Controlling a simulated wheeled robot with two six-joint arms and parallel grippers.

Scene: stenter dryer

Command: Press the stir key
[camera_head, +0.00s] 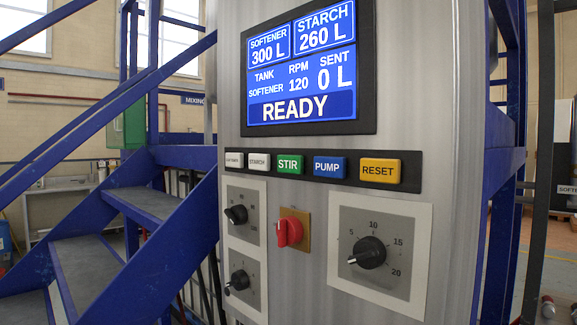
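The stir key (290,164) is a green button marked STIR on the black key strip of a grey metal control panel (400,95). It sits between the white STARCH key (259,161) and the blue PUMP key (329,167). The screen (308,66) above reads softener 300 L, starch 260 L, tank softener, RPM 120, sent 0 L and READY. Neither of my grippers is in view.
A yellow RESET key (380,171) ends the strip at right; another white key (234,159) is at its left end. Below are a red switch (290,231), a large dial (369,252) and two smaller knobs. Blue stairs (110,235) stand left. The panel front is unobstructed.

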